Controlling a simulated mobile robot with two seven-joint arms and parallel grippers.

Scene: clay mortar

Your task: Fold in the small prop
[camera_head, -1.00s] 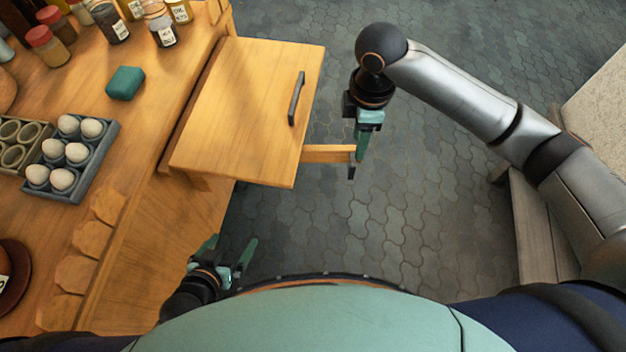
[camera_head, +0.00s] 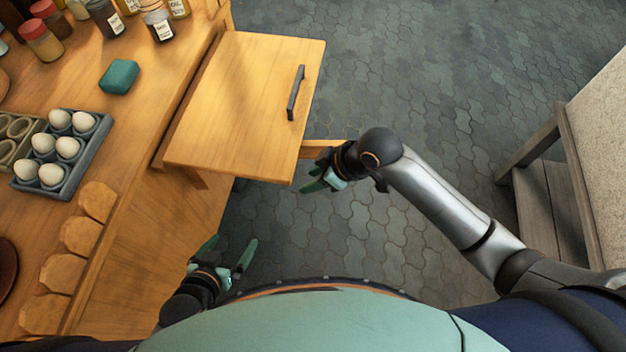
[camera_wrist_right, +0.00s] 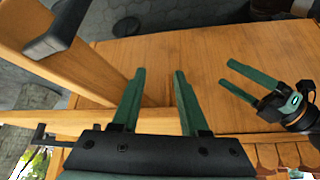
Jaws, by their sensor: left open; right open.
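The small prop (camera_head: 322,146) is a wooden bar sticking out from under the right side of the raised wooden flap (camera_head: 240,105). Its outer end is hidden behind my right wrist. My right gripper (camera_head: 315,180) is open on the near side of the prop, fingers pointing left, below the flap's near right corner. In the right wrist view the prop (camera_wrist_right: 75,122) runs sideways by the finger bases of the open gripper (camera_wrist_right: 158,80); contact cannot be told. My left gripper (camera_head: 228,262) is open and empty near my body; it also shows in the wrist view (camera_wrist_right: 238,82).
The flap has a dark handle (camera_head: 296,93) on top. The wooden counter (camera_head: 135,140) at left carries an egg tray (camera_head: 88,165), a green block (camera_head: 119,77) and several jars. A grey bench (camera_head: 548,205) stands at right. The paved floor between is clear.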

